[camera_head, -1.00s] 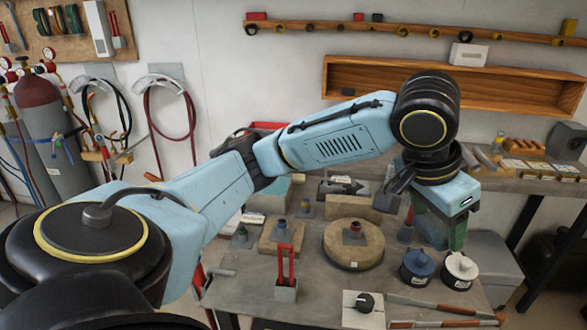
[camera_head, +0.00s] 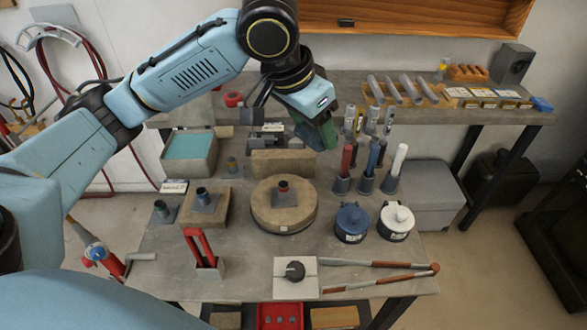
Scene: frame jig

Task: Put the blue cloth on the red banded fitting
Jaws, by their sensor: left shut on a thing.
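My left gripper (camera_head: 320,135), with a dark green part below the pale blue wrist, is raised over the back of the front table. The red banded fitting (camera_head: 283,187) stands upright on a small grey plate on the round tan block (camera_head: 262,212). It lies in front of and to the left of the gripper, well apart from it, and nothing covers it. A small bright blue item (camera_head: 541,104), possibly the blue cloth, lies at the right end of the back bench. My right gripper is not in view.
Blue (camera_head: 202,195) and green (camera_head: 160,208) banded fittings stand left of the round block. Upright tubes (camera_head: 369,165) and blue (camera_head: 352,222) and white (camera_head: 396,220) pots stand right of it. A red-handled stand (camera_head: 203,250) and striped rods (camera_head: 380,275) are in front.

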